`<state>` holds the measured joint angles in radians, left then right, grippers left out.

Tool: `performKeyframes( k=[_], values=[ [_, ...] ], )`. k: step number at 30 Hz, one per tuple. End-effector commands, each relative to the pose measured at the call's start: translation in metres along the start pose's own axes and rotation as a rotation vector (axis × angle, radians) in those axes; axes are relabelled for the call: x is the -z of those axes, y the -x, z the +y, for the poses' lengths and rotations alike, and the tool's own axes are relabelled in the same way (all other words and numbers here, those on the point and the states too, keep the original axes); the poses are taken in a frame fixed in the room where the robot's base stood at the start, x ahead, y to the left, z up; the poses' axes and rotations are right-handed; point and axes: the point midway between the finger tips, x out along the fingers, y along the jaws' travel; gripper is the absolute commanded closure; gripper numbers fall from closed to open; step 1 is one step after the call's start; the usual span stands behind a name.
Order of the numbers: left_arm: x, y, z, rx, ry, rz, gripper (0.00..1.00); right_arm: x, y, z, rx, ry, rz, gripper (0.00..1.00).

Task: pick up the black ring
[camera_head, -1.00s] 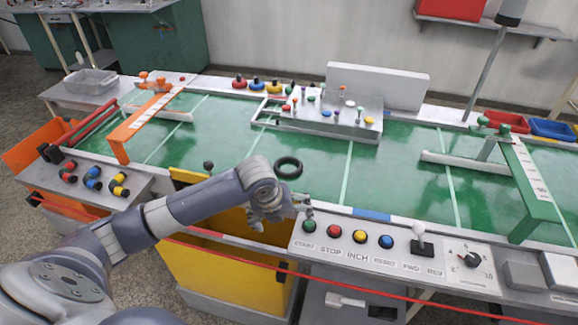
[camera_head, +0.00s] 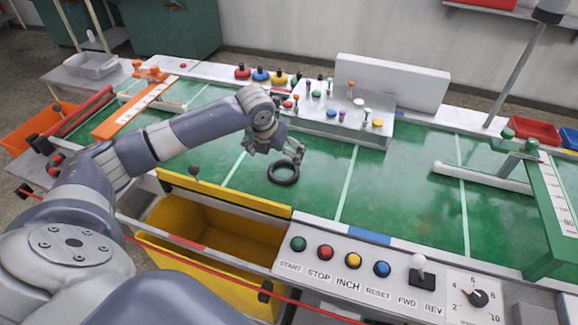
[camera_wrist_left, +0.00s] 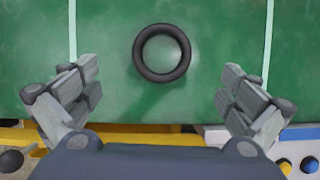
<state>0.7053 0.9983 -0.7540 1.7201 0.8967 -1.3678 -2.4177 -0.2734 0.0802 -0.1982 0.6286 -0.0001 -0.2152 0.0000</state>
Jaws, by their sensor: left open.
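The black ring (camera_head: 284,172) lies flat on the green table top (camera_head: 330,165), between two pale stripes. My left gripper (camera_head: 275,149) is just behind the ring in the head view, above the table. In the left wrist view, the ring (camera_wrist_left: 162,53) is centred between the two fingers and farther out than their tips. The left gripper (camera_wrist_left: 160,88) is open and empty there, and its fingers do not touch the ring. My right gripper is not in view.
A grey block with coloured knobs (camera_head: 340,125) stands behind the ring. A yellow bin (camera_head: 215,240) is open below the table's front edge. A button panel (camera_head: 365,270) lies at the front.

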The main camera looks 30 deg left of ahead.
Motion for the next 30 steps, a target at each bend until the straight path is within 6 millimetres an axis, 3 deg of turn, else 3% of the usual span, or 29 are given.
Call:
performKeyframes(
  k=[4, 10, 14, 21, 30],
  values=[
    [0.002, -0.026, -0.001, 0.001, 0.001, 0.004, 0.00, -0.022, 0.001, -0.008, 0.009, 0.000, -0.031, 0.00],
    [0.002, -0.044, -0.001, 0.000, -0.001, 0.002, 0.00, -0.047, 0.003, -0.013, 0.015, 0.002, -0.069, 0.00],
    [0.003, -0.057, -0.003, 0.000, 0.001, 0.004, 0.00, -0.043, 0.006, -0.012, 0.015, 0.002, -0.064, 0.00],
    [0.004, -0.090, -0.005, -0.001, 0.001, 0.002, 0.00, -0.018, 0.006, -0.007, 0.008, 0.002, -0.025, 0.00],
    [0.004, -0.095, -0.005, -0.001, -0.001, 0.000, 0.00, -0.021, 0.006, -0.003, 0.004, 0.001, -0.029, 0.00]
  ],
)
